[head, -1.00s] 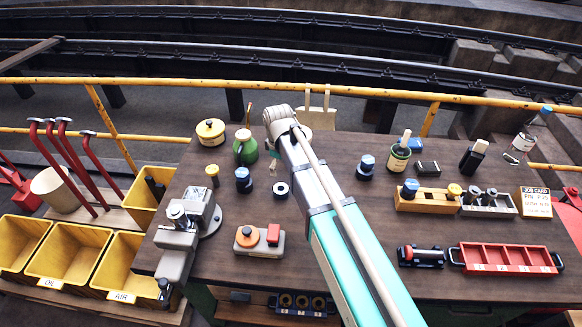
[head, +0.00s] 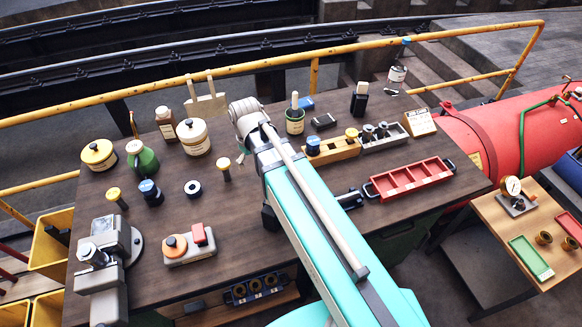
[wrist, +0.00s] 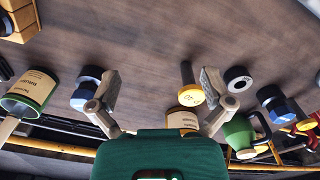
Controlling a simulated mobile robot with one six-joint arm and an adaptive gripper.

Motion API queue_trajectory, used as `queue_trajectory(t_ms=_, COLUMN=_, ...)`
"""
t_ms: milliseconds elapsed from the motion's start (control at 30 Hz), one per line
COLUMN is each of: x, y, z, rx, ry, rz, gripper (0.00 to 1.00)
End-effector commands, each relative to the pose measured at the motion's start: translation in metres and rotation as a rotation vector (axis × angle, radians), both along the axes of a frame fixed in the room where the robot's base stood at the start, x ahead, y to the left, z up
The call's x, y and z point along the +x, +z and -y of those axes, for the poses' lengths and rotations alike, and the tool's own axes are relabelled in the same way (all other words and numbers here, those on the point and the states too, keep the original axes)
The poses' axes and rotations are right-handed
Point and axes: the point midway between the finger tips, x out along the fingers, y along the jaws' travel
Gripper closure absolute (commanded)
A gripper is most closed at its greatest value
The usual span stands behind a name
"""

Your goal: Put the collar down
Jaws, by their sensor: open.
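A dark ring-shaped collar with a pale centre (head: 193,188) lies flat on the wooden bench. It also shows in the wrist view (wrist: 238,79), just beyond my right-hand finger and apart from it. My gripper (wrist: 156,84) is open, its two fingers spread wide with nothing between the tips but bare bench behind. In the head view the arm largely hides the gripper. A yellow-headed pin (wrist: 190,94) stands by the right-hand finger, and a blue-capped part (wrist: 87,88) is by the left-hand one.
A grey vise (head: 100,255) and an orange-knobbed block (head: 188,245) stand at the left. A red divided tray (head: 410,180) and a wooden block (head: 333,152) are right of the arm. Tins and a green can (head: 143,160) line the back. Bare wood surrounds the collar.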

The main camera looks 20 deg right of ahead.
Motion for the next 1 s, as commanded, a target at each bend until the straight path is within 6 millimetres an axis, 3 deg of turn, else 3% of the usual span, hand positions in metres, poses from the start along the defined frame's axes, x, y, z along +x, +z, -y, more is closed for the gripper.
queue_trajectory(t_ms=33, x=-0.013, y=0.0, z=0.019, rx=0.0, ry=-0.067, rz=0.0, gripper=0.0)
queue_trajectory(t_ms=200, x=-0.037, y=0.0, z=0.066, rx=0.0, ry=-0.28, rz=0.0, gripper=0.0)
queue_trajectory(t_ms=400, x=-0.056, y=0.0, z=0.097, rx=0.0, ry=-0.436, rz=0.0, gripper=0.0)
queue_trajectory(t_ms=1000, x=-0.06, y=0.007, z=0.104, rx=0.0, ry=-0.475, rz=0.0, gripper=0.0)
